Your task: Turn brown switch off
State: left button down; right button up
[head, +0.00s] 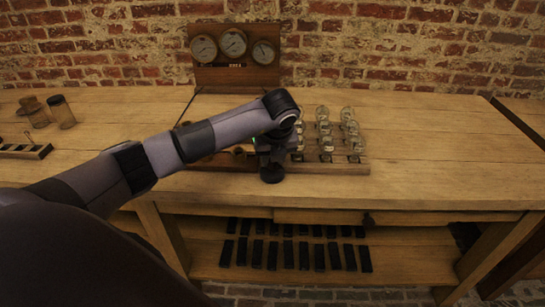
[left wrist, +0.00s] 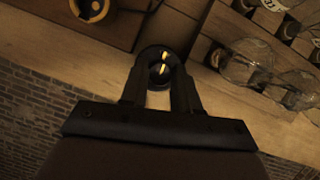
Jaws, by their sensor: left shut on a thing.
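My left gripper (left wrist: 159,92) points down at the front edge of the workbench. In the left wrist view its two fingers are closed on a dark round switch (left wrist: 151,54) with two brass contacts. In the head view the left gripper (head: 271,160) is mostly hidden by my own wrist, and a dark round piece shows just below it. The picture is too dark to tell the switch's brown colour or its lever position. My right gripper is not in view.
Several glass lamps (head: 322,114) stand on a wooden board right of the gripper; their glass (left wrist: 245,62) is close in the wrist view. A gauge panel (head: 234,75) stands behind. Jars (head: 62,112) stand at left. The bench (head: 440,140) is clear at right.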

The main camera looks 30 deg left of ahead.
pick_arm(q)
jog(key=c, duration=0.8)
grip_release()
jog(key=shift+r, duration=0.1)
jog(key=v, duration=0.7)
